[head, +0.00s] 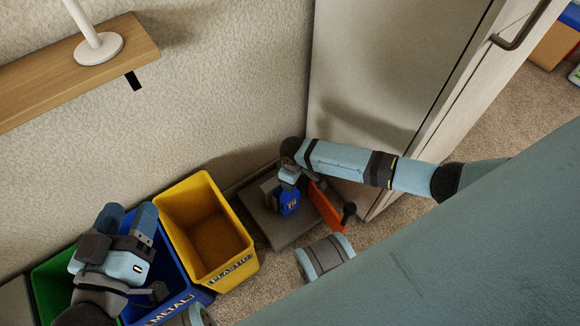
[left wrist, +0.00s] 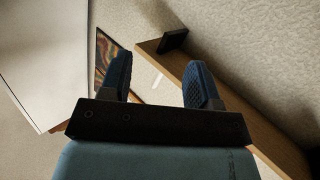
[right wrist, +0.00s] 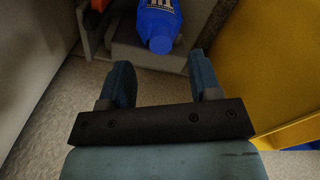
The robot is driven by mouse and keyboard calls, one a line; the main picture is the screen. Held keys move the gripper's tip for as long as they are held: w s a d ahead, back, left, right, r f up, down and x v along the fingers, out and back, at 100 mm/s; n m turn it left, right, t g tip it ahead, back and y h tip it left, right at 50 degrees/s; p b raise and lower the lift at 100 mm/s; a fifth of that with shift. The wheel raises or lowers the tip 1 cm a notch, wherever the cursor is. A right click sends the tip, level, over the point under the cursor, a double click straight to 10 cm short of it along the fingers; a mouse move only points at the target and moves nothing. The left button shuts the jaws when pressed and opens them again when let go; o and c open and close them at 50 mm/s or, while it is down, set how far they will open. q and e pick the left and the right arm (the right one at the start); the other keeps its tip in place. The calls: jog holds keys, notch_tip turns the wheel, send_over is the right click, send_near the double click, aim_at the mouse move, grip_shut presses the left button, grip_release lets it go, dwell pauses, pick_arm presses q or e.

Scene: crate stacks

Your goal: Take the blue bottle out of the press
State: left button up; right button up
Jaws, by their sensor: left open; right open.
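The blue bottle (head: 290,203) sits in the press (head: 278,232), a low grey base with an orange lever (head: 327,207) ending in a black knob. In the right wrist view the bottle (right wrist: 158,25) shows at the top, cap end toward me, ahead of my open right gripper (right wrist: 160,65). It lies beyond the fingertips, not between them. In the head view my right forearm hides most of that gripper. My left gripper (head: 128,217) is open and empty above the blue bin; its fingers also show in the left wrist view (left wrist: 160,75).
A yellow plastic bin (head: 250,262) stands left of the press. A blue metal bin (head: 192,290) and a green bin (head: 48,290) stand further left. A tall pale cabinet (head: 375,70) rises behind and right of the press. A wooden shelf (head: 120,50) holds a white stand.

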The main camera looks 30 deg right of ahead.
jog(key=shift+f, duration=0.65)
notch_tip(320, 180, down, 4)
jog(key=b, duration=0.4)
jog(key=shift+f, duration=0.4)
pick_arm(q)
jog(key=w+m, duration=0.1)
jog(key=w+a+m+t, duration=0.1)
jog(key=shift+a+m+h, duration=0.15)
jog(key=shift+m+h, duration=0.15)
pick_arm(e)
jog(key=shift+a, duration=0.1)
jog(key=shift+c, duration=0.3)
jog(key=c, duration=0.7)
